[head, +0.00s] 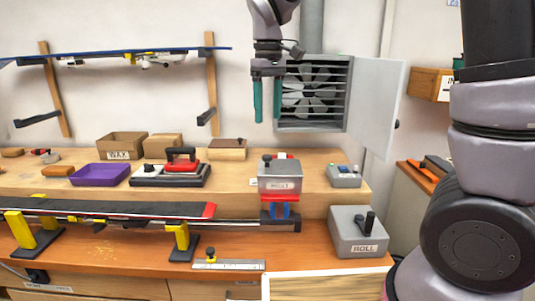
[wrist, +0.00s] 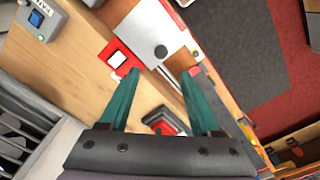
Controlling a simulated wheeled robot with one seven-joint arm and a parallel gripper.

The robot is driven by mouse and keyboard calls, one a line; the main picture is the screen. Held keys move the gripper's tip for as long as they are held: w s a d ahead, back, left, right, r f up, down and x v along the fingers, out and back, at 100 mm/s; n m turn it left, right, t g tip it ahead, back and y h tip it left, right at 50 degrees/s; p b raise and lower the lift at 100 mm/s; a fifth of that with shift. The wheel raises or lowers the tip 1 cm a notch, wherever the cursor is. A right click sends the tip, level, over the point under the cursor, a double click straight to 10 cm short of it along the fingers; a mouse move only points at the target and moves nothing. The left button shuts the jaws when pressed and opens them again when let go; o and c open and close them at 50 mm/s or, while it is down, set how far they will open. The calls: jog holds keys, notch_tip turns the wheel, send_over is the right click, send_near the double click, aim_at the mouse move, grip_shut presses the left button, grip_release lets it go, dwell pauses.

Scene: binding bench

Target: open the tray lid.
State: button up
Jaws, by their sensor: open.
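A small grey box (head: 280,184) with a blurred label on its front stands at the bench's front edge, with red parts behind and below it. I take it for the tray. Its grey lid (head: 284,168) looks flat and closed on top, with a dark knob (head: 266,158) at its left. The knob (wrist: 161,51) also shows in the wrist view, ahead of my fingertips. My gripper (head: 267,118) is open and empty, fingers pointing down, well above the box and apart from it. The wrist view shows the gap between the green fingers (wrist: 163,72).
A fan housing (head: 312,95) with an open door (head: 376,97) is on the wall behind my gripper. A grey box marked ROLL (head: 357,236) stands front right, and a small control box (head: 344,176) behind it. A red-handled tool (head: 181,160) lies left. The space above the box is clear.

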aim_at(267, 155)
notch_tip(267, 155, down, 11)
jog(key=shift+a, duration=0.15)
dwell(0.4)
grip_shut()
dwell(1.3)
